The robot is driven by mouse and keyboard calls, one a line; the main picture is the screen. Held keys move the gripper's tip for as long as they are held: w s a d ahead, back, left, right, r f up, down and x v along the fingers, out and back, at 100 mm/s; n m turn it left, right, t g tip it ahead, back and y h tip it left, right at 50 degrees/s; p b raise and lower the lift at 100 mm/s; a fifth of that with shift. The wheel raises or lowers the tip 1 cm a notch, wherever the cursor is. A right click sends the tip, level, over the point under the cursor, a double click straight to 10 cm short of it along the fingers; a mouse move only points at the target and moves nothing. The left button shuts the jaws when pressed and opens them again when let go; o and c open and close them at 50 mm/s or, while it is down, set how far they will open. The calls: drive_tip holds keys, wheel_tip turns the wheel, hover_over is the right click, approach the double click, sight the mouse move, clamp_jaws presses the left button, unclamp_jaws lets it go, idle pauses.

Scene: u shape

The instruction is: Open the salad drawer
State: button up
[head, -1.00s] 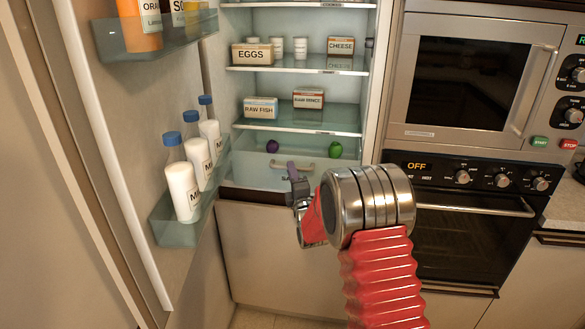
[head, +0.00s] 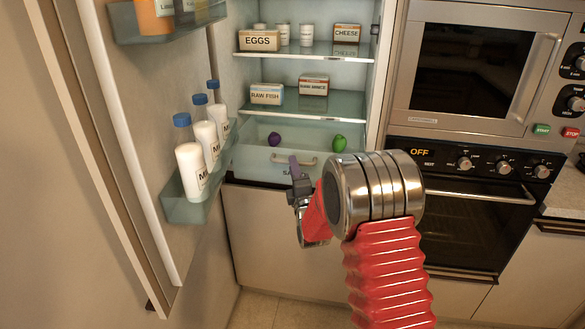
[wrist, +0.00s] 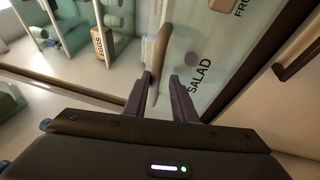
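In the wrist view, the SALAD label is on the drawer front (wrist: 222,55) and the handle (wrist: 161,45) reaches down to my fingertips. My gripper (wrist: 159,76) has its fingers apart, with the handle close against the left finger and a gap to the right one. In the head view my gripper (head: 296,172) is at the handle, partly hidden by my arm.
The fridge door (head: 150,130) is open on the left, with milk bottles (head: 190,168) in its lower shelf (head: 184,207). Fridge shelves hold boxes such as eggs (head: 259,41). The oven (head: 460,210) stands right of the fridge. The floor (head: 250,308) below looks clear.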

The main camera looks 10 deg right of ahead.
drive_tip(key=shift+o, duration=0.7)
drive_tip(key=shift+r, duration=0.15)
drive_tip(key=shift+a, duration=0.1)
drive_tip(key=shift+s, duration=0.1)
drive_tip(key=s+d+f, duration=0.1)
drive_tip(key=s+f, duration=0.1)
drive_tip(key=s, duration=1.1)
drive_tip(key=shift+s+f, duration=0.15)
drive_tip(key=shift+f, duration=0.1)
drive_tip(key=shift+d, duration=0.1)
